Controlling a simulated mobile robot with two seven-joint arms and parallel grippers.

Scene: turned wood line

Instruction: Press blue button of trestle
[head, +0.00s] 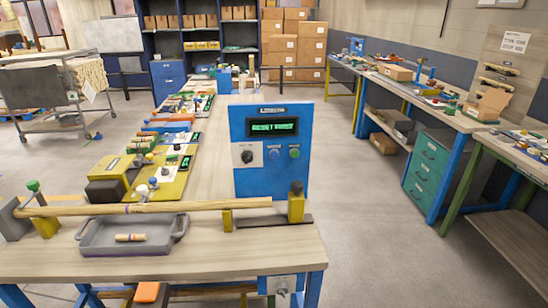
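A blue control box (278,180) stands upright on the near wooden bench, facing me. Its dark screen (273,125) shows a line of green text, blurred. Below the screen sit a black knob on a white plate (246,157), a blue button (273,151) and, right of it, a green button (294,151). The label above the screen is too small to read for sure. Neither of my grippers shows in the head view, and nothing touches or covers the buttons.
A long wooden rod (150,208) lies across supports in front of the box. A grey tray (105,242) holds a short turned wood piece (131,237). Open floor (370,240) lies right of the bench.

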